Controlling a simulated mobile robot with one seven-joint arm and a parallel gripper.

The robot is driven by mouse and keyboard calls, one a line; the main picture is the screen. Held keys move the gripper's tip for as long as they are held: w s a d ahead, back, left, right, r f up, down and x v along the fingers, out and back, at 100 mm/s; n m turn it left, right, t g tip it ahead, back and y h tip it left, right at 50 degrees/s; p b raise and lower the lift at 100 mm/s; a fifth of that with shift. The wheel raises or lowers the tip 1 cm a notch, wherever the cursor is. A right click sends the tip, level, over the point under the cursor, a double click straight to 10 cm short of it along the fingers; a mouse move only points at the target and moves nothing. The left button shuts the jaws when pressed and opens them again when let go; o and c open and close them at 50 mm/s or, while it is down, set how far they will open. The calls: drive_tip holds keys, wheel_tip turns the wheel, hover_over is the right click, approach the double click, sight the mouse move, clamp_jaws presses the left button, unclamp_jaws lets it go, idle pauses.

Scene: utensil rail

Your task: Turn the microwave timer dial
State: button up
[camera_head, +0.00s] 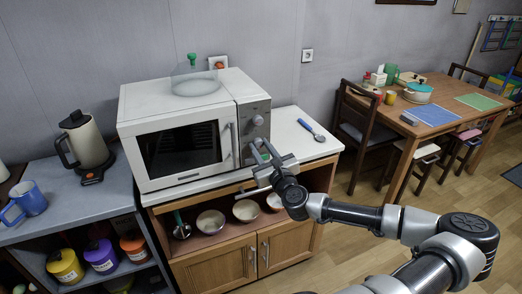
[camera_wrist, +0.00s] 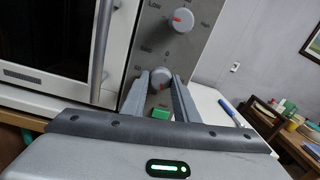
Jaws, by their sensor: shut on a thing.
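The white microwave (camera_head: 180,132) stands on a white-topped cabinet, its door shut. Its grey control panel (camera_wrist: 149,40) is at the right of the door. In the wrist view the panel carries an upper dial (camera_wrist: 182,20) with a red mark and a lower dial (camera_wrist: 161,78), also with a reddish mark. A green button (camera_wrist: 160,113) sits below them. My gripper (camera_wrist: 161,86) has its fingers on either side of the lower dial and is shut on it. In the head view my gripper (camera_head: 262,160) is in front of the panel's lower part and hides the lower dial.
A glass cover with a green knob (camera_head: 194,80) sits on the microwave. A blue-handled utensil (camera_head: 311,130) lies on the white top at right. The door handle (camera_wrist: 103,50) is just left of my gripper. Bowls (camera_head: 210,222) stand on the shelf below.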

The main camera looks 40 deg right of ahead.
drive_tip(key=m, duration=0.4)
drive_tip(key=shift+m, duration=0.4)
drive_tip(key=shift+a, duration=0.1)
drive_tip(key=o, duration=1.1)
drive_tip(key=shift+c, duration=0.2)
drive_tip(key=p+v, duration=0.4)
drive_tip(key=v, duration=1.3)
drive_tip(key=shift+s+r+p, duration=0.2)
drive_tip(key=shift+p, duration=0.15)
drive_tip(key=shift+a, duration=0.15)
